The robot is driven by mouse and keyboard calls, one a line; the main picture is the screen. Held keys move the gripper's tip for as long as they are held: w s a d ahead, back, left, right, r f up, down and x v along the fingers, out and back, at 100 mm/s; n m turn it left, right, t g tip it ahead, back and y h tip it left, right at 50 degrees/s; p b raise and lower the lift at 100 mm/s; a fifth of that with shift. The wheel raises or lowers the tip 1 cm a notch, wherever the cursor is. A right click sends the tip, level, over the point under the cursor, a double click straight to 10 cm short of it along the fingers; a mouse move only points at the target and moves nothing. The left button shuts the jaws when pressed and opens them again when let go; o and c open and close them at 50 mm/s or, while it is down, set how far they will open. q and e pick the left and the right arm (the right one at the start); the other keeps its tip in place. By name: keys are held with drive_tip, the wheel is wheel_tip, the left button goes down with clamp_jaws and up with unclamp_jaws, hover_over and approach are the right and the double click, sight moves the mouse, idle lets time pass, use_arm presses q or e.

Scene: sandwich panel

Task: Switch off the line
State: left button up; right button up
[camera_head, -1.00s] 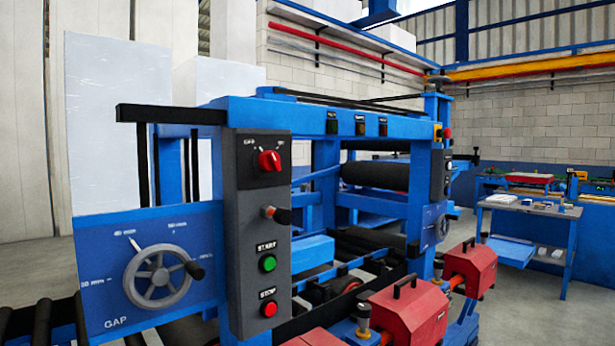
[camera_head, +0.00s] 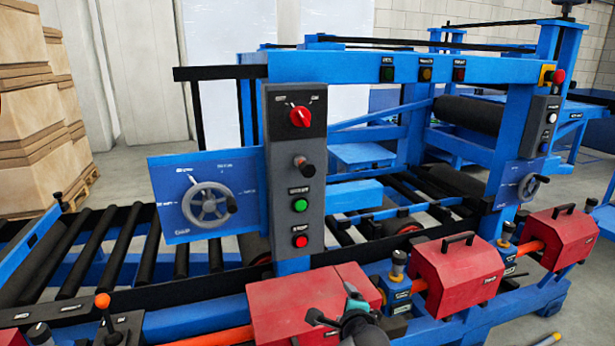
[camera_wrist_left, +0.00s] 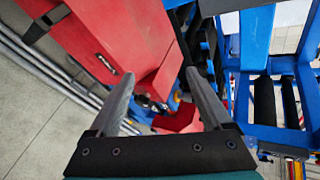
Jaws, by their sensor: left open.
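The grey control box (camera_head: 309,240) stands on a blue post of the machine. At its top is a red rotary switch (camera_head: 301,116) on a black plate with small white labels; I cannot tell its setting. My left gripper (camera_head: 336,303) is low in the head view, below and in front of the box, over a red housing. In the left wrist view, its two fingers (camera_wrist_left: 158,78) are apart with nothing between them. My right gripper is out of view.
A handwheel panel (camera_head: 209,202) is left of the box. Red housings (camera_head: 458,274) with handles line the machine's front. A small lever (camera_head: 104,315) with an orange ball is at lower left. Stacked boxes (camera_head: 25,120) stand behind the rollers. The space before the box face looks clear.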

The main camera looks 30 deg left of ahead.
use_arm(q)
wheel_tip(320, 180, up, 21)
drive_tip(key=w+a+t+y+p, duration=0.1)
drive_tip(key=t+y+p, duration=0.1)
drive_tip(key=y+p, duration=0.1)
drive_tip(key=n+y+p, duration=0.2)
drive_tip(key=n+y, duration=0.1)
drive_tip(key=y, duration=0.1)
approach(304, 119)
drive_tip(key=p+x, duration=0.2)
drive_tip(key=x, duration=0.6)
drive_tip(key=shift+a+r, duration=0.1)
drive_tip(key=shift+a, duration=0.05)
drive_tip(key=shift+x, duration=0.8)
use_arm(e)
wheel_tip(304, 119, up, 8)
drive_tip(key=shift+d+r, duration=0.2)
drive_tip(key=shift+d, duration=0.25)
use_arm(q)
drive_tip(key=shift+w, duration=0.1)
drive_tip(key=shift+c, duration=0.4)
